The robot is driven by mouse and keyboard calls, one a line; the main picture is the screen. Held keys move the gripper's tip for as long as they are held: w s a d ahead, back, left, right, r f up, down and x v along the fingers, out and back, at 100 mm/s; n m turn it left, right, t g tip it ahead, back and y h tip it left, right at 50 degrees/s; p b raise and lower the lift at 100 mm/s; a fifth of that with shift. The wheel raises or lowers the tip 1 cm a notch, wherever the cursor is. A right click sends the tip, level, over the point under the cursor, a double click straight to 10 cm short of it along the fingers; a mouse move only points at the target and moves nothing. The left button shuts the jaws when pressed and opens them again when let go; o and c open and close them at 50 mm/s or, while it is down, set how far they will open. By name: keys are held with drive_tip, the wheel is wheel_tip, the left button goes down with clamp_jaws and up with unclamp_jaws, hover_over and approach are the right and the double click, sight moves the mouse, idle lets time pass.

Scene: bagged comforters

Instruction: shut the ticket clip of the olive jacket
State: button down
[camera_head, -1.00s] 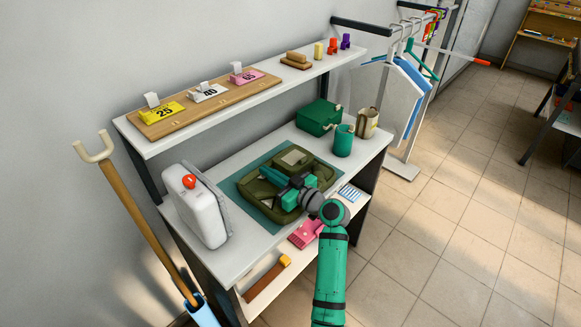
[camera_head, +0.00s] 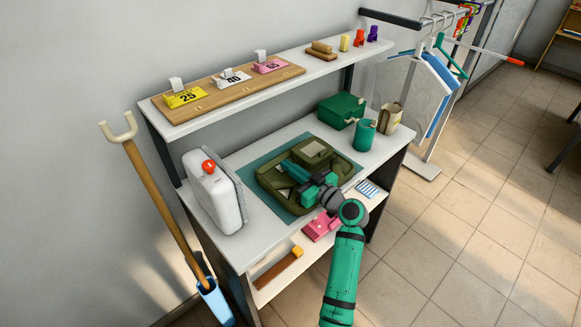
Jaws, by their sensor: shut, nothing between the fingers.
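The olive jacket (camera_head: 322,150) lies folded on a teal mat (camera_head: 245,172) on the table. A pale patch shows on its upper part; I cannot make out the ticket clip or tell whether it is open or shut. My gripper (camera_head: 290,187) is over the left front part of the jacket, low and close to it. It is shut with nothing in it. My gripper and wrist hide part of the jacket's front; whether the fingers touch it, I cannot tell.
A white canister with a red knob (camera_head: 215,195) stands left of the mat. A green box (camera_head: 341,110), a green cup (camera_head: 365,134) and a beige mug (camera_head: 389,117) stand behind right. The upper shelf (camera_head: 325,66) holds ticket tags. A pink item (camera_head: 321,229) lies on the lower shelf.

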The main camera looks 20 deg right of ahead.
drive_tip(key=shift+s+f, duration=0.1)
drive_tip(key=shift+f, duration=0.1)
drive_tip(key=v, duration=1)
drive_tip(key=shift+s+d+r, duration=0.15)
drive_tip(key=shift+s+d, duration=0.1)
drive_tip(key=shift+w, duration=0.1)
